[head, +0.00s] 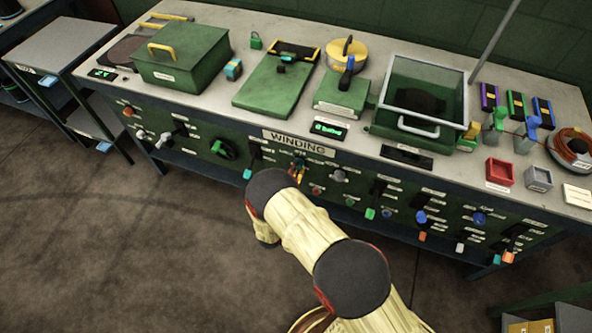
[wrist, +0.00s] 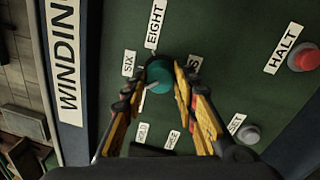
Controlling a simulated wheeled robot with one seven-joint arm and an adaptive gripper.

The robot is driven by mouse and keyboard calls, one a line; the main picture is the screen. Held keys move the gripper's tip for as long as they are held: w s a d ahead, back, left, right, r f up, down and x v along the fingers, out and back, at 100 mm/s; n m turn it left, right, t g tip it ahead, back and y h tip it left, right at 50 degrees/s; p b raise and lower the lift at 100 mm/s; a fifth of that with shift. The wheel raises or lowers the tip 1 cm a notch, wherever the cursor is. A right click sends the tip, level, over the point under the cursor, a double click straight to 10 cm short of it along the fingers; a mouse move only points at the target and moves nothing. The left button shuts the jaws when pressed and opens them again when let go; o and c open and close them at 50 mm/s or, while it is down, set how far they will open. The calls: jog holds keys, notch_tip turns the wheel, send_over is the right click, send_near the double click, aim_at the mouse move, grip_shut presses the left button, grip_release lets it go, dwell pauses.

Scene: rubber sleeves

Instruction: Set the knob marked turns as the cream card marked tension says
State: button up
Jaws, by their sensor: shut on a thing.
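A round teal knob (wrist: 158,76) sits on the green panel in the wrist view. The labels SIX (wrist: 129,63) and EIGHT (wrist: 155,24) stand beside it. Another label (wrist: 194,69), ending in S, is partly hidden by a finger. My gripper (wrist: 161,82) is shut on the teal knob, one yellow-and-black finger on each side. A pale mark shows at the knob's lower left; I cannot tell its exact setting. In the head view, my gripper (head: 297,172) is at the panel below the WINDING sign. A cream card (head: 577,195) lies at the bench's right end, its writing unreadable.
In the wrist view, a red HALT button (wrist: 303,60) and a grey button (wrist: 249,133) are to the right. Several other knobs and switches line the panel. The bench top (head: 222,93) holds green boxes and small trays. The floor in front is open.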

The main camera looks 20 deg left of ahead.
jog(key=shift+n, duration=1.2)
jog(key=o, duration=1.2)
jog(key=shift+c, duration=0.2)
jog(key=s+f, duration=0.1)
jog(key=s, duration=1.1)
jog(key=shift+a, duration=0.35)
